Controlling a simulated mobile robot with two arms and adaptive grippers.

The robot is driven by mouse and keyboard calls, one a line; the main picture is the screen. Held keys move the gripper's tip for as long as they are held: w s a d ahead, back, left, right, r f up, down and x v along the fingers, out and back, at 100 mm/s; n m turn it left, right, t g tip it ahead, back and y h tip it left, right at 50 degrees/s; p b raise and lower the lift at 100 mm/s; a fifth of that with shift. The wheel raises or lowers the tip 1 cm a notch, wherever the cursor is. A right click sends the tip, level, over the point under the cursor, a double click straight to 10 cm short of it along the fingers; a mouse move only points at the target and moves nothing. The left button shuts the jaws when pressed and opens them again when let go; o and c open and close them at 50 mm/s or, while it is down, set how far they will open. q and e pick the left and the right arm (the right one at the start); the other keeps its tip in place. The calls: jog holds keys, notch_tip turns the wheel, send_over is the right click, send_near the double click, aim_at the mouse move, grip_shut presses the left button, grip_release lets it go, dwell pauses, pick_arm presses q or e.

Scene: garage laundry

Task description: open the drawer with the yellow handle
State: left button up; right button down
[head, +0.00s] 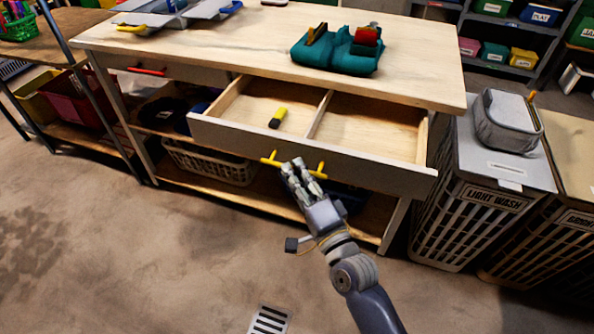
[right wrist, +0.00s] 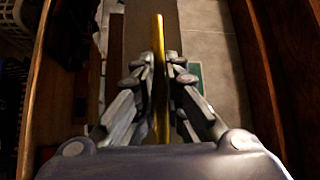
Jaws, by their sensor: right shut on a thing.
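The drawer (head: 368,167) under the wooden workbench stands pulled out, with its divided inside showing. Its yellow handle (head: 270,160) runs across the drawer front. My right gripper (head: 298,168) is at the handle, its fingers on either side of the bar. In the right wrist view the yellow handle (right wrist: 159,40) runs between the two fingers of the right gripper (right wrist: 163,75), which are shut on it. A small yellow and black object (head: 278,118) lies in the drawer's left compartment. My left gripper is not in view.
A closed drawer with a red handle (head: 147,71) is to the left. A teal tool caddy (head: 338,54) stands on the workbench top (head: 240,40). A light wash hamper (head: 480,190) stands close to the right. The concrete floor in front is mostly clear, with a drain grate (head: 269,320).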

jog(key=c, duration=1.7)
grip_release()
jog(key=v, duration=1.2)
